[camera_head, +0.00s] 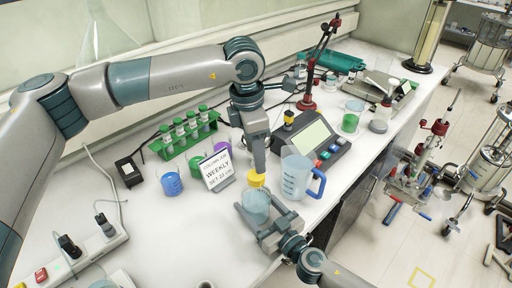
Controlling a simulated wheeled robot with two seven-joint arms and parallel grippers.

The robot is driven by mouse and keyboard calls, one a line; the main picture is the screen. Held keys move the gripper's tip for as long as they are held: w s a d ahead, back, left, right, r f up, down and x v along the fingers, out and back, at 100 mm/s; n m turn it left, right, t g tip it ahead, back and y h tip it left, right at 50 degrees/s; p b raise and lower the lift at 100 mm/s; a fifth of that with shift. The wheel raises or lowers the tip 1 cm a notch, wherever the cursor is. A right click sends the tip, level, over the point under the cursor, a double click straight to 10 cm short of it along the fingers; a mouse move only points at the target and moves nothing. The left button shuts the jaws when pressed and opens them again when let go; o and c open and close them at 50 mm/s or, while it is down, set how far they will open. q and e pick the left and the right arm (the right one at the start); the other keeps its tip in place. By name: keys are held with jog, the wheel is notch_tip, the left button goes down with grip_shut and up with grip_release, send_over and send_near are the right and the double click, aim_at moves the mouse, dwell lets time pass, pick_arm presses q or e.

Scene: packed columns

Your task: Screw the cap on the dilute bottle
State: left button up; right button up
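The dilute bottle (256,208), clear with pale blue contents, stands upright near the front of the white bench. My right gripper (262,218) comes in from below, with its fingers around the bottle's body, and appears shut on it. A yellow cap (257,181) is at the bottle's top. My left gripper (258,168) points straight down from above, with its fingertips at the cap, and appears shut on it. The fingers partly hide the cap. I cannot tell whether the cap sits on the thread or just above it.
A blue-handled measuring jug (297,178) stands close right of the bottle. A "WEEKLY" sign (217,171) and beakers with blue (171,182), green and purple contents are left. A green tube rack (184,137) and a device with a screen (311,138) stand behind.

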pick_arm(q)
jog(key=n, duration=0.6)
jog(key=shift+r, duration=0.15)
jog(key=n, duration=0.6)
jog(key=shift+r+y, duration=0.2)
jog(key=shift+y, duration=0.2)
jog(key=n, duration=0.6)
jog(key=shift+d+r+g, duration=0.15)
jog(key=shift+g, duration=0.15)
jog(key=n, duration=0.5)
jog(key=shift+s+r+n, duration=0.15)
jog(key=shift+n, duration=0.25)
send_over(256, 197)
jog(key=w, duration=0.3)
jog(key=shift+f, duration=4)
